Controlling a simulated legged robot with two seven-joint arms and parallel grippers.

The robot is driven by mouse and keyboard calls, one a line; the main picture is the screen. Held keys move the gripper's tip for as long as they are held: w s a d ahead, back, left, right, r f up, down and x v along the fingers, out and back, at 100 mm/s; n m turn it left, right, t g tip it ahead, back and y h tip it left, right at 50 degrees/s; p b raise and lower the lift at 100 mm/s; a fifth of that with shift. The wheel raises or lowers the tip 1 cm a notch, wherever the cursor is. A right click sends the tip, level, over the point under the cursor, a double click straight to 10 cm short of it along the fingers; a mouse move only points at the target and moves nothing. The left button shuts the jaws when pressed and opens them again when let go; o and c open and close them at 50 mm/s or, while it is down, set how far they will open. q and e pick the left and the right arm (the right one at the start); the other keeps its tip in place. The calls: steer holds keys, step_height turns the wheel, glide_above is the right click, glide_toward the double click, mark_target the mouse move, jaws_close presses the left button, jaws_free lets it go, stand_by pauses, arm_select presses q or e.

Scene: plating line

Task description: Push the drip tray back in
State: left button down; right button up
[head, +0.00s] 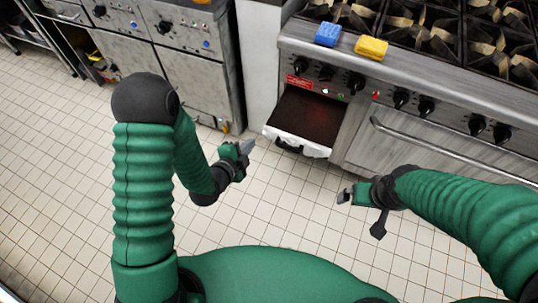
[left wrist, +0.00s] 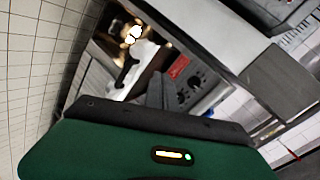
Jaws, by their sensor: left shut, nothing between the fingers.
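The drip tray (head: 306,108) sticks out from the front of the stove, below its knobs. Its interior is dark and its pale front panel (head: 312,149) has a black handle (head: 288,146). The tray front also shows in the left wrist view (left wrist: 143,58). My left gripper (head: 248,146) is shut and empty, to the left of the tray front and apart from it. Its fingers show in the left wrist view (left wrist: 159,92). My right gripper (head: 344,195) is in front of the stove, below and right of the tray; its finger opening is too small to judge.
The stove (head: 400,75) has several burners, black knobs and an oven handle (head: 440,150) right of the tray. A blue sponge (head: 328,34) and a yellow sponge (head: 371,47) lie on its front ledge. Steel units (head: 190,75) stand at left. Tiled floor (head: 270,205) is clear.

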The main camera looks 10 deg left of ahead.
arm_select(q)
step_height(320, 180, down, 11)
steer(key=s+d+m+t+h+b, duration=0.15)
steer(key=m+t+b, duration=0.25)
steer(key=b, duration=0.4)
steer(key=t+b, duration=0.1)
steer(key=b, duration=0.2)
glide_toward(272, 130)
steer(key=shift+y, duration=0.35)
steer(key=x, duration=0.7)
steer(key=shift+s+d+r, duration=0.1)
steer(key=shift+d+r, duration=0.05)
arm_select(e)
steer(key=s+x, duration=0.3)
steer(key=x, duration=1.2)
steer(key=shift+s+f, duration=0.25)
steer(key=shift+f, duration=0.1)
steer(key=shift+d, duration=0.1)
